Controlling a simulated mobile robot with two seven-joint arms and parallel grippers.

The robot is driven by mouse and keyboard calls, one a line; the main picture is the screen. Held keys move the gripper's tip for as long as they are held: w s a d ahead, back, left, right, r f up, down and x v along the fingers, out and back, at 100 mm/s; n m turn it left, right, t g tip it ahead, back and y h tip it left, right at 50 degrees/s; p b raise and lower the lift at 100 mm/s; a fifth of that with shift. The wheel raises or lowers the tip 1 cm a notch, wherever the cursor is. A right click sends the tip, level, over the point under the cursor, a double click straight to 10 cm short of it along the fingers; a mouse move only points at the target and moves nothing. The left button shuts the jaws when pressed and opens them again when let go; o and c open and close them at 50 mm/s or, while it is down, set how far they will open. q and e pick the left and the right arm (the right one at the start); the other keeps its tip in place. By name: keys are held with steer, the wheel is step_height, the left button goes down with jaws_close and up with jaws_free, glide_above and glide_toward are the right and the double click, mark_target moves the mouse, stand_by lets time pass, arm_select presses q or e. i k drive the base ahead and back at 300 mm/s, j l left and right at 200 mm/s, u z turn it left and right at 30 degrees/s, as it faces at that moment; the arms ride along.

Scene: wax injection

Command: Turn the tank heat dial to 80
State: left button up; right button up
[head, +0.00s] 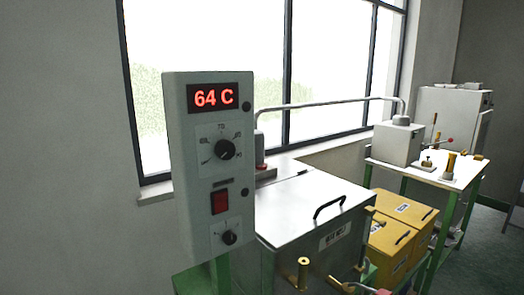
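The grey control box (215,165) stands upright at the left of the head view. Its red display (216,97) reads 64 C. Below it is a black dial (225,149) on a plate with scale marks, too small to read surely. A red switch (220,201) sits under that dial. A second, smaller black knob (229,238) is at the bottom. The steel wax tank (318,205) with a black lid handle is just behind and right of the box. Neither of my grippers is in view.
Yellow boxes (395,240) stand right of the tank. A table with a white machine (398,142) and brass parts is farther right. A pipe (330,102) runs above the tank. Brass fittings (303,272) stick out at the tank's front. A window is behind.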

mark_target(225, 150)
steer(key=l, duration=1.7)
